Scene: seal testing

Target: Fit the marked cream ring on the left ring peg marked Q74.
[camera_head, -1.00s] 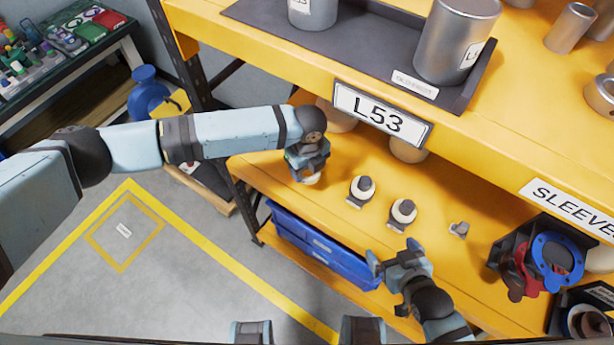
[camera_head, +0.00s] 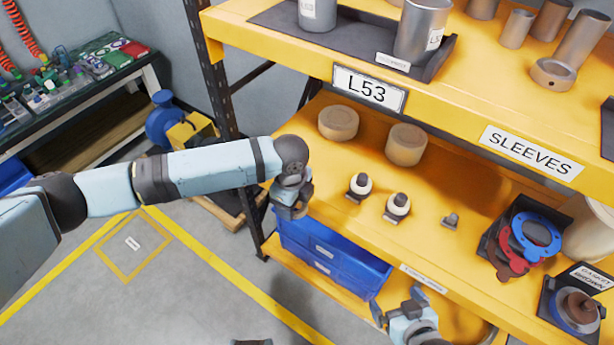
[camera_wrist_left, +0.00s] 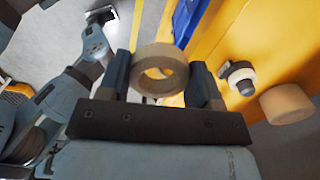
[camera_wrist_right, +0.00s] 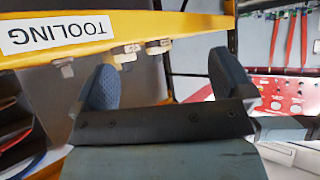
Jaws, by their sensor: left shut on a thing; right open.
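My left gripper (camera_head: 290,208) is shut on a cream ring, clear in the left wrist view (camera_wrist_left: 143,81) with its hole open and empty. It holds the ring by the shelf's front left edge, left of the pegs. On the shelf stand a left peg (camera_head: 361,185) and a second peg (camera_head: 398,206), both dark-topped with a cream ring around them. A small grey fitting (camera_head: 451,220) stands further right. No Q74 mark is legible. My right gripper (camera_head: 399,302) is open and empty in front of the shelf; its fingers also show in the right wrist view (camera_wrist_right: 163,82).
Two round tan blocks, one at left (camera_head: 338,123) and one at right (camera_head: 406,146), stand behind the pegs. The upper yellow shelf (camera_head: 440,100) overhangs them. A blue bin (camera_head: 335,262) sits below the front edge. Red and blue gaskets (camera_head: 535,235) stand at right.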

